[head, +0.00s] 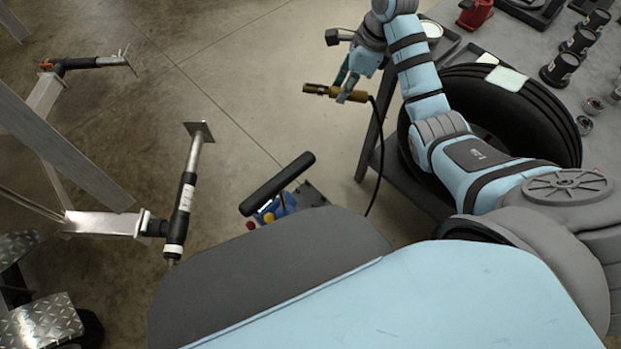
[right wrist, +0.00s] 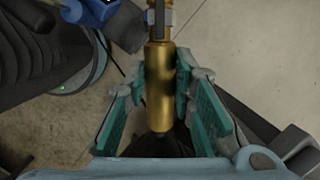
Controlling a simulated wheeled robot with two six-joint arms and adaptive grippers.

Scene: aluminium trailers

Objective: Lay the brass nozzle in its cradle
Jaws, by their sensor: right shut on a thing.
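The brass nozzle (head: 320,90) is in my right gripper (head: 347,88), held in the air over the floor, left of the workbench. It lies roughly level in the head view, and a thin black hose (head: 378,135) hangs from its right end. In the right wrist view the nozzle (right wrist: 160,85) runs lengthwise between the green finger pads of my right gripper (right wrist: 160,92), which is shut on it. I cannot make out the cradle for certain in either view. My left gripper is not in view.
The workbench (head: 400,175) at right carries a large tyre (head: 545,128), black cylinders (head: 562,68) and a red tool (head: 474,13). A black-handled blue unit (head: 280,205) stands on the floor below. Trailer frame parts (head: 105,224) occupy the left.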

